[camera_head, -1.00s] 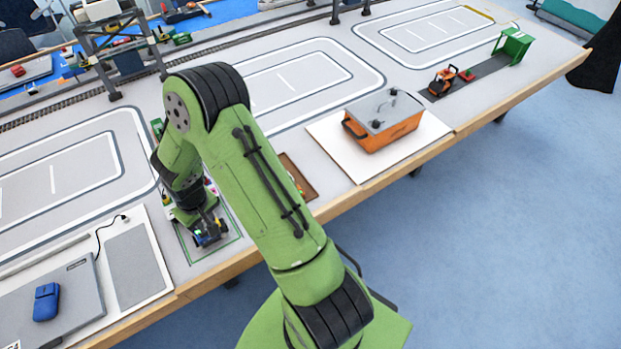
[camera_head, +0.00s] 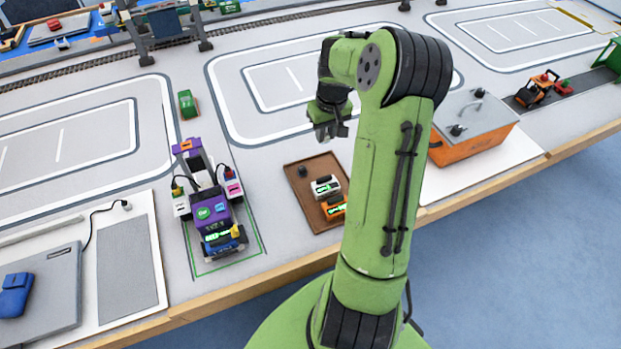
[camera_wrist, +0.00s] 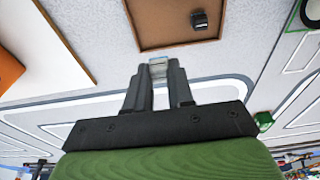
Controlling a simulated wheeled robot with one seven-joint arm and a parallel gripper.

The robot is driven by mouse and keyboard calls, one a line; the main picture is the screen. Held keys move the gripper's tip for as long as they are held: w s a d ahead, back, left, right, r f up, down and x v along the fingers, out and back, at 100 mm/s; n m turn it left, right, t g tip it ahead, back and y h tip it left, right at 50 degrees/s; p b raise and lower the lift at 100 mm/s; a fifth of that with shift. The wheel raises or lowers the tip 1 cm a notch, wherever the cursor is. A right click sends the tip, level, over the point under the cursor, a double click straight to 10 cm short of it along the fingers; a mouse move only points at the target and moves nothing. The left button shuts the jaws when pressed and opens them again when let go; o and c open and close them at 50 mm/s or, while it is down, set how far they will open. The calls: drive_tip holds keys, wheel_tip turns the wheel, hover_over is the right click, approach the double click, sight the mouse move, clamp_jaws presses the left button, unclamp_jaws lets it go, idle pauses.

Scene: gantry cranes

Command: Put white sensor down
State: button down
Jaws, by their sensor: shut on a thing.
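My gripper (camera_head: 325,128) is raised over the table, beyond the far edge of the brown tray (camera_head: 305,207). In the wrist view its fingers (camera_wrist: 158,72) are shut on a small pale piece with a bluish end, which looks like the white sensor (camera_wrist: 158,66). Most of the piece is hidden between the fingers. The tray (camera_wrist: 160,22) lies ahead of the fingertips, apart from them. A small black part (camera_head: 303,171) sits in the tray and also shows in the wrist view (camera_wrist: 199,20). A white module (camera_head: 325,187) and an orange module (camera_head: 334,207) lie in the tray.
A purple and white wheeled vehicle (camera_head: 211,208) stands in a green outline left of the tray. An orange box with a grey lid (camera_head: 470,145) stands to the right. A small green car (camera_head: 187,103) is farther back. Bare table lies around the tray.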

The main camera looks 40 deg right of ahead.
sight(324, 165)
drive_tip(key=f+b, duration=0.1)
drive_tip(key=f, duration=0.2)
drive_tip(key=f+b, duration=0.1)
drive_tip(key=f, duration=0.2)
drive_tip(key=f+b, duration=0.1)
drive_tip(key=f, duration=0.2)
drive_tip(key=shift+s+f, duration=0.25)
drive_tip(key=shift+f, duration=0.15)
drive_tip(key=shift+r, duration=0.1)
drive_tip(key=c, duration=1)
unclamp_jaws()
